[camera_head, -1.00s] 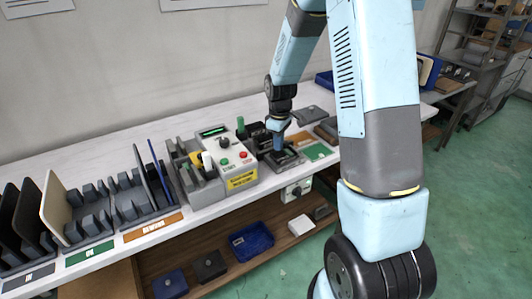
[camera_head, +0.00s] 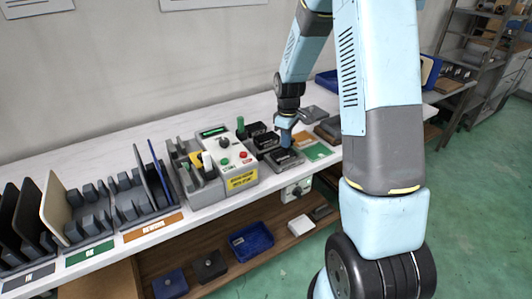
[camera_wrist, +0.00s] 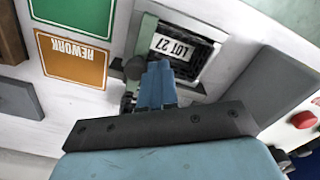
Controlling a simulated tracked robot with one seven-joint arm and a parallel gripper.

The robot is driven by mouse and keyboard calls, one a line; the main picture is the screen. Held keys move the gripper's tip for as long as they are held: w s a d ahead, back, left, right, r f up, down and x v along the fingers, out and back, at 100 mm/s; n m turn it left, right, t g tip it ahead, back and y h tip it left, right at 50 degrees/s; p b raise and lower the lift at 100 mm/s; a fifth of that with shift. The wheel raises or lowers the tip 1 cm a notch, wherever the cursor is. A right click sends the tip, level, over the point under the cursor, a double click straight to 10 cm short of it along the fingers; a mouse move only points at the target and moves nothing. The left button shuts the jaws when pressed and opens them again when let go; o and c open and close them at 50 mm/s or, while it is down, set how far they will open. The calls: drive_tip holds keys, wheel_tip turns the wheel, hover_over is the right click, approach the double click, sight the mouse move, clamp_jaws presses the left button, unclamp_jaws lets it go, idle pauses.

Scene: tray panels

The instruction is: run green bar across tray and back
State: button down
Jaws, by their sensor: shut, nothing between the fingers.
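A small dark tray (camera_head: 284,159) lies on the white bench, right of the control box. In the wrist view a "LOT 27" label (camera_wrist: 183,46) shows inside a dark frame. My gripper (camera_head: 285,143) is over the tray in the head view. Its blue fingers (camera_wrist: 155,80) are shut and empty, overlapping the label's near edge; I cannot tell whether they touch. An upright green piece (camera_head: 240,127) stands behind the control box, and a smaller green piece (camera_head: 184,167) shows in the holder at left. I cannot tell which is the green bar.
The control box (camera_head: 232,162) with knob and buttons stands left of the tray. Several dark trays (camera_head: 266,141) sit behind my gripper. Green (camera_head: 317,152) and orange REWORK (camera_wrist: 72,58) plates lie nearby. Racks of panels (camera_head: 75,215) fill the bench's left.

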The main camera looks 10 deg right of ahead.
drive_tip(key=shift+w+d, duration=0.25)
drive_tip(key=shift+d, duration=0.55)
drive_tip(key=shift+s+a, duration=0.1)
drive_tip(key=shift+a, duration=0.35)
wheel_tip(320, 180, up, 7)
idle(1.0)
idle(0.3)
drive_tip(key=s+a+r+m+t, duration=0.1)
drive_tip(key=s+r+m+t, duration=0.25)
drive_tip(key=s+r, duration=1)
drive_tip(key=s+r+m+t, duration=0.1)
drive_tip(key=s+r+m, duration=0.2)
drive_tip(key=s, duration=0.5)
drive_tip(key=s+a+r+m+t, duration=0.1)
drive_tip(key=s+r+m, duration=0.2)
drive_tip(key=s+r, duration=0.2)
drive_tip(key=s, duration=0.3)
drive_tip(key=shift+s+r, duration=0.15)
drive_tip(key=shift+s, duration=0.15)
